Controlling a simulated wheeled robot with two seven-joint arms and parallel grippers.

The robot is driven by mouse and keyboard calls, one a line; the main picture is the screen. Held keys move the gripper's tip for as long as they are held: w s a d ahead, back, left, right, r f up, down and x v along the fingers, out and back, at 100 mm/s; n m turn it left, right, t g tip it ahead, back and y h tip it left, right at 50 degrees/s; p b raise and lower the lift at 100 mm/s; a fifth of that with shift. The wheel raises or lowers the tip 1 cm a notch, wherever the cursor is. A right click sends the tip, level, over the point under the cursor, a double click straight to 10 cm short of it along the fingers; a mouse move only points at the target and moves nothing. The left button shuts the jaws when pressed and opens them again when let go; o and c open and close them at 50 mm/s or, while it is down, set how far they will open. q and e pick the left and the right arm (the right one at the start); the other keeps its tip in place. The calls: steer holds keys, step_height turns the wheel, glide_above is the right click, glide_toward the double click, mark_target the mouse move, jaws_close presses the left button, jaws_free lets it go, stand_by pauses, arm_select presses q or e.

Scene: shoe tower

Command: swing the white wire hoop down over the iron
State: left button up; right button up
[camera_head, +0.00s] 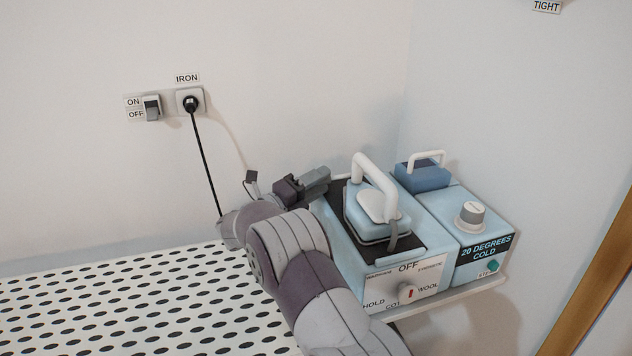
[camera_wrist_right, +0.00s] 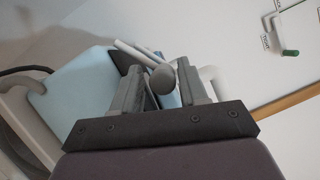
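The light-blue iron (camera_head: 370,214) with its white arched handle (camera_head: 375,170) sits on the dark top of a blue base (camera_head: 345,238). My right gripper (camera_head: 322,180) is behind and left of the iron, fingers pointing right. In the right wrist view, its fingers (camera_wrist_right: 163,76) stand apart, with a grey ball (camera_wrist_right: 162,79) showing between them. A white rod (camera_wrist_right: 133,51), seemingly part of the wire hoop, runs towards the ball; I cannot tell whether the fingers touch it. In the head view the hoop is mostly hidden behind gripper and iron. My left gripper is out of view.
A blue box with a grey knob (camera_head: 470,216) and a small blue block with a white handle (camera_head: 422,177) stand right of the base. A perforated white board (camera_head: 130,305) lies at left. A black cord (camera_head: 205,160) hangs from the wall socket (camera_head: 190,103), beside an ON/OFF switch (camera_head: 152,108).

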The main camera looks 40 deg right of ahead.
steer(key=shift+f, duration=0.25)
steer(key=a+f, duration=0.1)
steer(key=a, duration=1.1)
steer(key=shift+s+a, duration=0.3)
steer(key=shift+s, duration=0.15)
